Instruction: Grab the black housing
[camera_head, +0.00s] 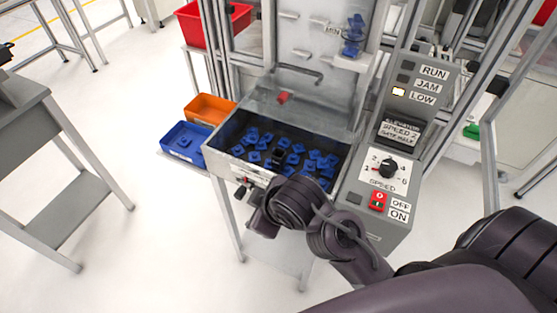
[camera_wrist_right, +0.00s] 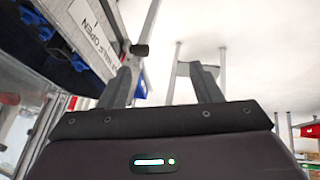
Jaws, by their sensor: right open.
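A black piece (camera_head: 278,157), which looks like the black housing, lies among several blue parts (camera_head: 253,140) in the grey metal tray (camera_head: 226,160) of the machine. My right gripper (camera_head: 250,208) is outside the tray, by its front wall and below the rim. In the right wrist view its two fingers (camera_wrist_right: 162,85) are spread apart with nothing between them. The tray's front with a printed label (camera_wrist_right: 90,30) and a dark knob (camera_wrist_right: 139,50) is close by on the left there. My left gripper is not in view.
An orange bin (camera_head: 210,108) and a blue bin (camera_head: 183,143) stand left of the tray. A control panel (camera_head: 385,170) with a dial and switch rises on its right. A clear cover (camera_head: 310,100) stands behind the tray.

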